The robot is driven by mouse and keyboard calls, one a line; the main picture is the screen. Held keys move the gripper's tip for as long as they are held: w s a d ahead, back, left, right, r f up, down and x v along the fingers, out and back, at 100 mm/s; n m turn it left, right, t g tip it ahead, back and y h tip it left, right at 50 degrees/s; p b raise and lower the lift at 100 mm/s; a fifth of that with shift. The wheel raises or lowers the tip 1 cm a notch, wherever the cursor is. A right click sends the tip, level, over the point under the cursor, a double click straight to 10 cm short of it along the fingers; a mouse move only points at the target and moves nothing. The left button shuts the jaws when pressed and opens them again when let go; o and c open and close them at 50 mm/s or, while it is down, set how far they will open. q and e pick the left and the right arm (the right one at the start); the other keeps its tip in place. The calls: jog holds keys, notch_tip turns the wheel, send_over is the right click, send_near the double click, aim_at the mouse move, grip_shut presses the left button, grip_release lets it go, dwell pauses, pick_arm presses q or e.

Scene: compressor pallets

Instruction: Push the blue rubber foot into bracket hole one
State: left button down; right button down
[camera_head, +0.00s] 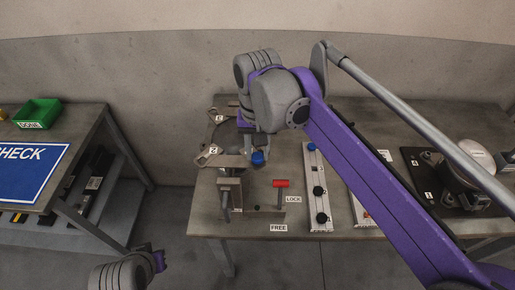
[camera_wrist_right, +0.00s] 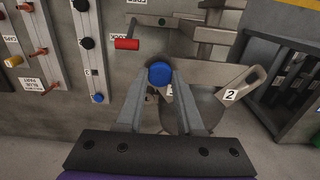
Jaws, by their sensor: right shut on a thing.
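The blue rubber foot (camera_head: 258,158) is at my right gripper (camera_head: 256,147), which is shut on it. In the right wrist view the round blue face (camera_wrist_right: 160,73) shows between the tips of the two fingers (camera_wrist_right: 160,82). The grey bracket (camera_head: 232,161) is right by the foot, with arms tagged 2 and 3. A tag, apparently 1, is partly hidden beside the foot in the wrist view. Hole one is hidden behind the foot and fingers, so I cannot tell whether the foot is in it. My left arm's wrist shows at the bottom left, but its fingers do not.
A red-handled clamp lever (camera_head: 281,183) stands beside the bracket, near the LOCK and FREE tags. A light rail (camera_head: 317,190) with black parts and a blue one lies to the right. A green bin (camera_head: 38,113) is on the left table. A floor gap separates the tables.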

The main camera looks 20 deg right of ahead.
aim_at(257, 156)
jog(key=shift+f, duration=0.25)
jog(key=shift+c, duration=2.3)
grip_release()
notch_tip(257, 156, up, 11)
jog(key=shift+p, duration=0.35)
jog(key=shift+f, duration=0.15)
